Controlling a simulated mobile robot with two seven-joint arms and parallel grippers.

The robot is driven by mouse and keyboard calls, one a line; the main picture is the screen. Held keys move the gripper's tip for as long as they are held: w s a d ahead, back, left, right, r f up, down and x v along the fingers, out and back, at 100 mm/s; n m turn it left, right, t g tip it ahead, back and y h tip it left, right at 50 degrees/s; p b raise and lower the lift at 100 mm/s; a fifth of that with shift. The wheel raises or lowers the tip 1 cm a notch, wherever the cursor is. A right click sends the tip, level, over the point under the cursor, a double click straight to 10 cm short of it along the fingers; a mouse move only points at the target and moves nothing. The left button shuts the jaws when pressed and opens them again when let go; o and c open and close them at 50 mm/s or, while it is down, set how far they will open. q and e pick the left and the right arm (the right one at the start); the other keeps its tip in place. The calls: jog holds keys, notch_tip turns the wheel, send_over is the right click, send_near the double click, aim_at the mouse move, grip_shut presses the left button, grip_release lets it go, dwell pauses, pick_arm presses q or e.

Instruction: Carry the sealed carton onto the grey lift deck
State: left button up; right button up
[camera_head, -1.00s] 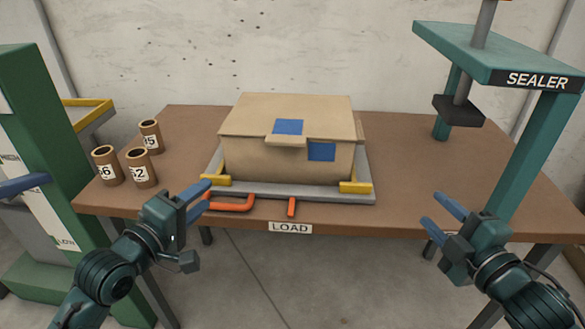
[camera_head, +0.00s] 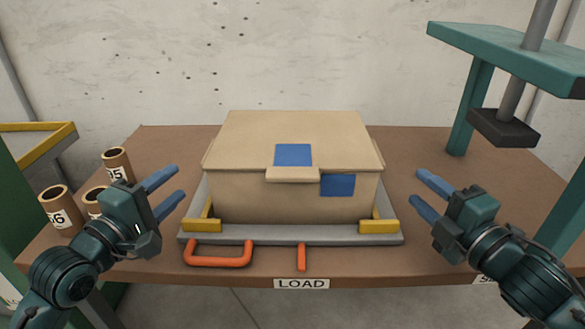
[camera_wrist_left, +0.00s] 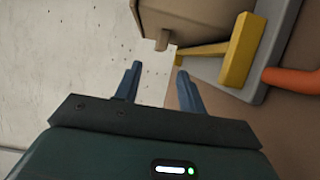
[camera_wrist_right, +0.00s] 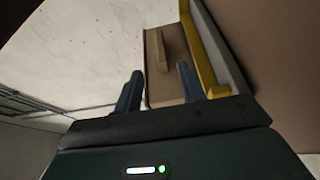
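The sealed carton (camera_head: 285,190) is a tan box with two blue patches on a grey tray (camera_head: 300,234) with yellow corner stops. It also shows in the left wrist view (camera_wrist_left: 195,20) and the right wrist view (camera_wrist_right: 160,90). My left gripper (camera_head: 178,188) is open and empty, left of the carton and apart from it. My right gripper (camera_head: 415,187) is open and empty, right of the carton and apart from it. I cannot identify a grey lift deck for certain; a yellow-edged grey surface (camera_head: 40,150) shows at the far left.
Several numbered brown tubes (camera_head: 60,208) stand on the table's left, near my left arm. A red handle (camera_head: 218,257) and a red bar (camera_head: 301,257) are at the tray's front. The teal sealer frame (camera_head: 510,55) stands at the right. A LOAD label (camera_head: 301,284) marks the table's front edge.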

aim_at(205, 158)
pick_arm(q)
jog(key=x, duration=1.2)
pick_arm(e)
jog(key=x, duration=1.3)
jog(key=shift+w+a, duration=0.1)
jog(key=shift+w, duration=0.05)
pick_arm(q)
grip_shut()
pick_arm(e)
grip_shut()
